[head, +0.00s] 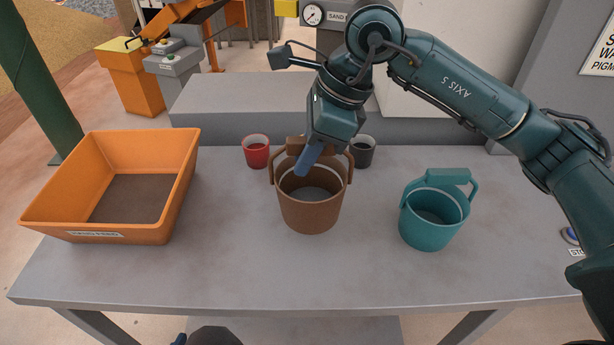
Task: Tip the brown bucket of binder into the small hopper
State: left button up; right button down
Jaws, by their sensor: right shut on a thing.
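The brown bucket (311,212) is upright at the middle of the grey table, with greyish material inside. Its handle stands up over the rim. My right gripper (306,160) comes down from above and is shut on the bucket's handle; its blue finger shows over the bucket's mouth. I cannot tell whether the bucket's base touches the table. My left gripper is not in view.
A large orange tub (182,190) with a label stands at the left of the table (230,275). A teal bucket (428,232) stands at the right. A red cup (256,153) and a dark cup (362,153) are behind the brown bucket. The front of the table is clear.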

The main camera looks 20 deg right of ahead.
notch_tip(320, 180, up, 7)
jog(key=shift+f+p, duration=0.1)
jog(key=shift+p, duration=0.85)
notch_tip(320, 180, up, 2)
jog(key=shift+r+p, duration=0.1)
jog(key=shift+p, duration=0.5)
jog(key=shift+s, duration=0.1)
